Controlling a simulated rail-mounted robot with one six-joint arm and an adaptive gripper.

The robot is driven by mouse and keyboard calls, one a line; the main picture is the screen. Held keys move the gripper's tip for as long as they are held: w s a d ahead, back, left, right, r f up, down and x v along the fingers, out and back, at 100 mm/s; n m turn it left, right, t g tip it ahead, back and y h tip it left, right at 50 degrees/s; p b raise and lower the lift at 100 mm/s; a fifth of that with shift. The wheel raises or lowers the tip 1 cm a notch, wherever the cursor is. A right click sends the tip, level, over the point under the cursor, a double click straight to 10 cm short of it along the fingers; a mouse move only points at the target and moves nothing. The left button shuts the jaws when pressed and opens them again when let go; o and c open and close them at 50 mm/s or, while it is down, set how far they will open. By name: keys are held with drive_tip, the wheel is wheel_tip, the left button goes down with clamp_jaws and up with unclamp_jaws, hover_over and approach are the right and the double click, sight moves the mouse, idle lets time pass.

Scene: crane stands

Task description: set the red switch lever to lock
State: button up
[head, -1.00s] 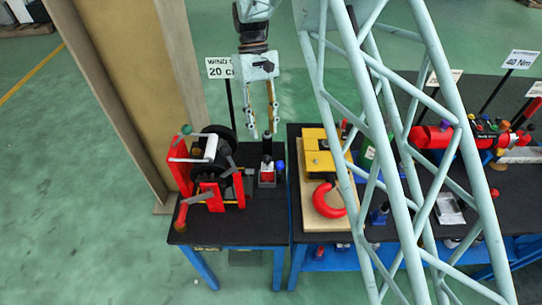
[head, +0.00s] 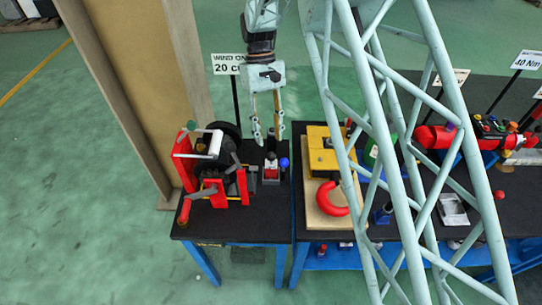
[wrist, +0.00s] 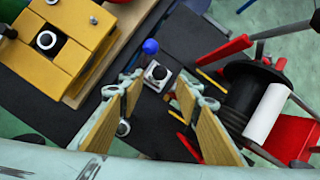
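The small switch box (head: 271,173), with red and light grey parts, stands on the dark top of the left table. In the wrist view its light top (wrist: 157,75) shows below the fingertips, with a dark round centre. A blue ball knob (head: 284,163) sits beside it and also shows in the wrist view (wrist: 150,46). I cannot tell clearly which part is the red lever or its setting. My gripper (head: 268,134) points down above and just behind the box, open and empty. In the wrist view the two fingers (wrist: 157,95) stand apart on either side of the box.
A yellow block (head: 321,150) and a red hook (head: 331,198) lie on a wooden board at right. A sign (head: 228,64) stands behind. A pale lattice boom crosses the right half.

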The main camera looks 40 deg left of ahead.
sight(271, 156)
drive_tip(key=shift+b+x, duration=0.3)
drive_tip(key=shift+x, duration=3.85)
drive_tip(key=shift+c, duration=0.6)
drive_tip(key=c, duration=0.8)
